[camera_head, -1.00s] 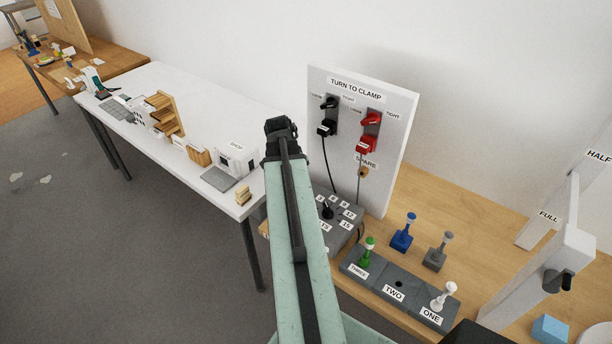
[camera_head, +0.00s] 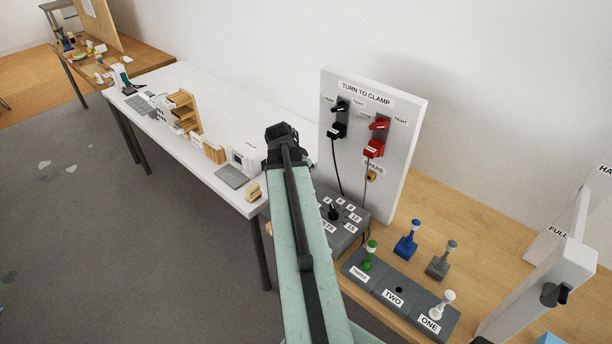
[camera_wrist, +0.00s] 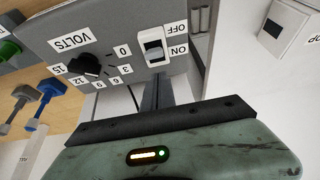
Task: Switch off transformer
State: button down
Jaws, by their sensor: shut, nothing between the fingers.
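The transformer is a grey box (camera_head: 348,232) on the wooden table, partly hidden behind my arm in the head view. In the wrist view the transformer (camera_wrist: 112,22) appears upside down, with a black VOLTS dial (camera_wrist: 88,66) and a white rocker switch (camera_wrist: 153,52) beside OFF and ON labels. Which way the rocker is pressed I cannot tell. My gripper (camera_wrist: 158,82) is shut and empty, its dark fingers pointing at the box just below the switch in the picture. Whether the tips touch it I cannot tell. The head view does not clearly show the fingers.
The TURN TO CLAMP panel (camera_head: 390,170) with black and red knobs stands behind the transformer. A grey block labelled THREE, TWO, ONE (camera_head: 385,285) with coloured pegs lies to its right. A white table (camera_head: 240,130) with small models is at the left. Grey floor is open at lower left.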

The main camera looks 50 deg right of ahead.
jog(key=shift+r, duration=0.35)
jog(key=shift+a+r+p, duration=0.3)
jog(key=shift+r+p, duration=0.1)
jog(key=shift+p, duration=0.15)
jog(key=a+r+p, duration=0.6)
jog(key=shift+w+r, duration=0.2)
jog(key=shift+w, duration=0.15)
jog(key=shift+a, duration=0.1)
